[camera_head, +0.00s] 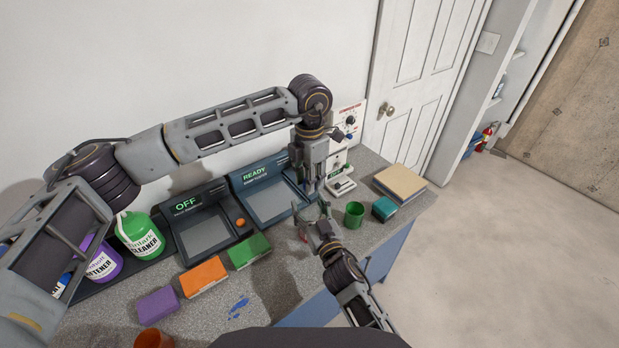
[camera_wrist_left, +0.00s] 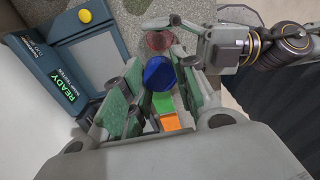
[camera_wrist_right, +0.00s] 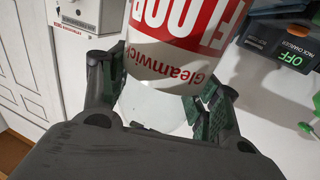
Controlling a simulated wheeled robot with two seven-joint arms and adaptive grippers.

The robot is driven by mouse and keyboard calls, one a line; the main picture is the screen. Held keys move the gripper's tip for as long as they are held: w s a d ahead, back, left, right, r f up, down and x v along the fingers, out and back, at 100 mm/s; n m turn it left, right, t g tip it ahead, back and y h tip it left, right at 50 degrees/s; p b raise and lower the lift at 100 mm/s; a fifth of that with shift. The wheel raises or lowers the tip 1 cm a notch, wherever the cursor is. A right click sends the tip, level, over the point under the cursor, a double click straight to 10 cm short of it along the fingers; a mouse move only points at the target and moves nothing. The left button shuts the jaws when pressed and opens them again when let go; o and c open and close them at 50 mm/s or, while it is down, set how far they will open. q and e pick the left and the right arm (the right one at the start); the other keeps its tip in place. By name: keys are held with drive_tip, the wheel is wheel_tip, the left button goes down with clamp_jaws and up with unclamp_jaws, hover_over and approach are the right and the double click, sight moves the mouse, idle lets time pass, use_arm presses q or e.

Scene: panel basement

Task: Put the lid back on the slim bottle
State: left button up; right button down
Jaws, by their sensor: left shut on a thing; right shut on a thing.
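My left gripper (camera_head: 312,188) points down over the bench front, its fingers closed on a round blue lid (camera_wrist_left: 158,72), seen between them in the left wrist view. My right gripper (camera_head: 318,217), just below it in the head view, is shut on the slim bottle (camera_wrist_right: 170,45), white with a red label reading FLOOR and Gleamwick. The bottle fills the middle of the right wrist view and one end is cut off. In the head view the grippers hide most of it. I cannot tell whether lid and bottle touch.
Green (camera_head: 249,252), orange (camera_head: 204,277) and purple (camera_head: 158,303) blocks line the front. The READY station (camera_head: 270,195) and OFF station (camera_head: 203,233) stand behind. Cleaner bottle (camera_head: 139,237) at left.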

use_arm(q)
clamp_jaws()
drive_tip(key=o, duration=1.1)
unclamp_jaws()
drive_tip(key=shift+r, duration=0.1)
wheel_tip(320, 180, up, 12)
use_arm(e)
drive_tip(key=shift+c, duration=1.5)
unclamp_jaws()
